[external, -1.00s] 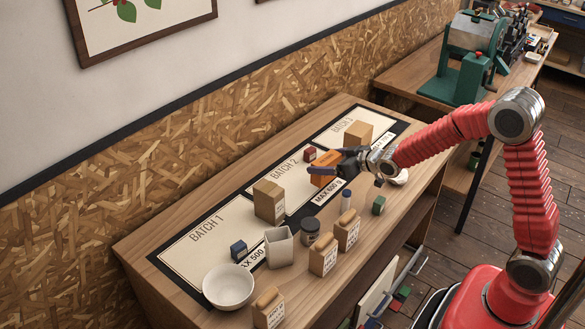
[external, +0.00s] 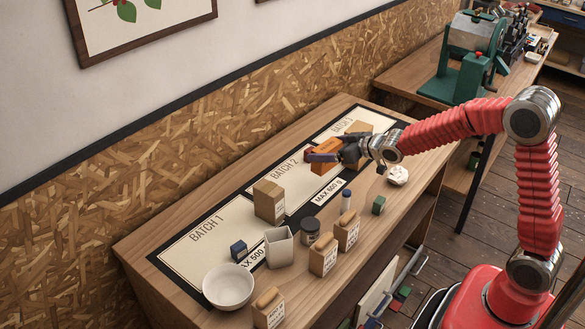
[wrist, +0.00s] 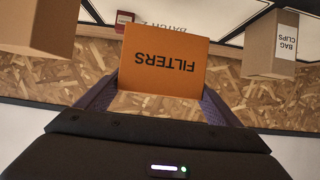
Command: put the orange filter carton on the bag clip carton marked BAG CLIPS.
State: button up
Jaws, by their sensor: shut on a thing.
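The orange filter carton (wrist: 163,62), marked FILTERS upside down, is between my gripper's (wrist: 158,98) two fingers in the wrist view. In the external view, the orange carton (external: 325,150) is held above the BATCH 2 area, and my gripper (external: 324,156) is shut on it. The brown carton marked BAG CLIPS (wrist: 262,43) stands apart from it at the right of the wrist view. It appears to be the brown carton (external: 268,203) between BATCH 1 and BATCH 2 in the external view, where its lettering cannot be read.
Another brown carton (external: 360,127) stands on BATCH 3, partly behind my gripper. A small red box (wrist: 124,20) is beyond the held carton. A grey square cup (external: 279,248), a dark jar (external: 310,228), labelled packs (external: 323,258) and a white bowl (external: 228,288) crowd the front left.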

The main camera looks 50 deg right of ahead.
jog(key=shift+a+f, duration=0.1)
jog(key=shift+a, duration=0.1)
jog(key=shift+w+a+f, duration=0.15)
jog(key=shift+w+a, duration=0.35)
jog(key=shift+a, duration=0.1)
jog(key=w+a+r+n+g+y, duration=0.1)
jog(key=w+a+r+n+y, duration=0.6)
jog(key=a+r, duration=0.4)
jog(key=s+a+r+n+g+y, duration=0.2)
jog(key=a+g, duration=0.1)
jog(key=a, duration=0.6)
jog(key=shift+a+n+y, duration=0.25)
jog(key=shift+n+y, duration=0.05)
jog(key=shift+n, duration=0.1)
jog(key=shift+f, duration=2.45)
